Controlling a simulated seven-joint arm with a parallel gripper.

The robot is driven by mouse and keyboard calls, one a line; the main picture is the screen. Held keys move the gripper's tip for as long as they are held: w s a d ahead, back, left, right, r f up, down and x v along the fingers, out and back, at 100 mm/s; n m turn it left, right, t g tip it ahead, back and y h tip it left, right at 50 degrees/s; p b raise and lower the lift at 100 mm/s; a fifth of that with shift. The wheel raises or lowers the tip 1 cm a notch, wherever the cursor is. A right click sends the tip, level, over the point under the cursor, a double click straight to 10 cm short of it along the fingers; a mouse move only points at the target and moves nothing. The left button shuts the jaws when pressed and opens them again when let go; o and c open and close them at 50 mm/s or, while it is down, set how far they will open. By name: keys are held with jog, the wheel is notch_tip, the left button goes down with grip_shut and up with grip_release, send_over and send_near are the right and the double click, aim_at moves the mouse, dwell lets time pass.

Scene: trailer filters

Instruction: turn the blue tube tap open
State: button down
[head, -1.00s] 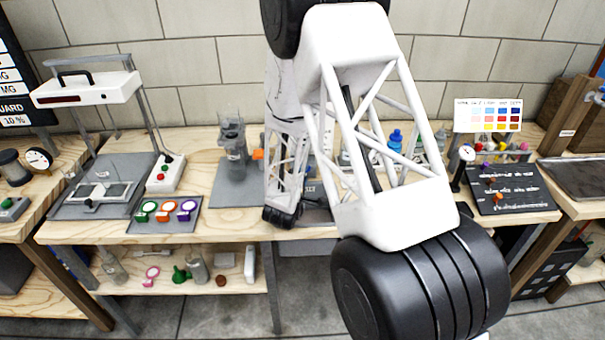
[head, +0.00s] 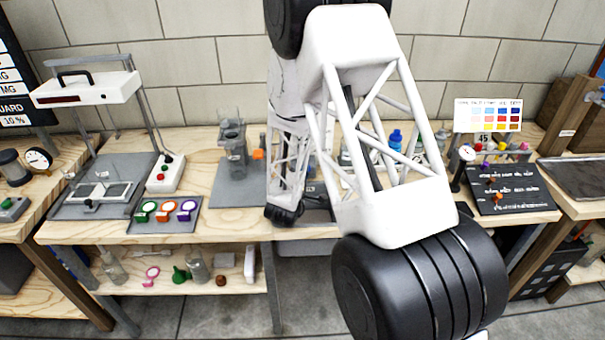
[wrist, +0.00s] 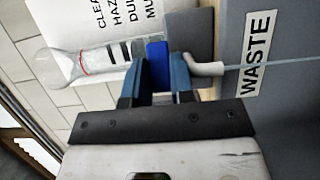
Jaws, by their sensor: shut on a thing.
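In the wrist view, the blue tap (wrist: 157,62) sits between the two fingertips of my gripper (wrist: 157,78). The gripper is shut on it, with one finger on each side. A clear glass tube (wrist: 82,63) with a red ring lies to the left of the tap in the picture. A pale curved spout (wrist: 206,69) with a thin stem shows to the right. In the head view, my own arm hides the gripper and the blue tap.
A grey panel with a WASTE label (wrist: 257,55) is at the right of the wrist view. In the head view, glassware (head: 236,150) stands on the bench left of my arm. A blue-capped bottle (head: 395,141) and a dark board (head: 512,188) are right of it.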

jog(key=shift+n+t+y, duration=0.3)
jog(key=shift+n+y, duration=0.1)
jog(key=shift+y, duration=0.2)
jog(key=shift+w+d+n+g+y, duration=0.1)
jog(key=shift+d+n+g+y, duration=0.3)
jog(key=shift+n+y, duration=1.85)
jog(key=shift+d+n+g+y, duration=0.15)
jog(key=shift+n+g+y, duration=0.3)
jog(key=shift+n+y, duration=1.8)
jog(key=shift+w+d+n+g+y, duration=0.1)
jog(key=shift+d+n+g+y, duration=0.55)
jog(key=shift+y, duration=2.95)
jog(key=shift+a+n, duration=0.35)
jog(key=shift+n, duration=0.1)
jog(key=c, duration=1)
grip_release()
jog(key=shift+s+d, duration=0.1)
jog(key=shift+s, duration=0.05)
jog(key=shift+v, duration=3.8)
jog(key=shift+c, duration=0.2)
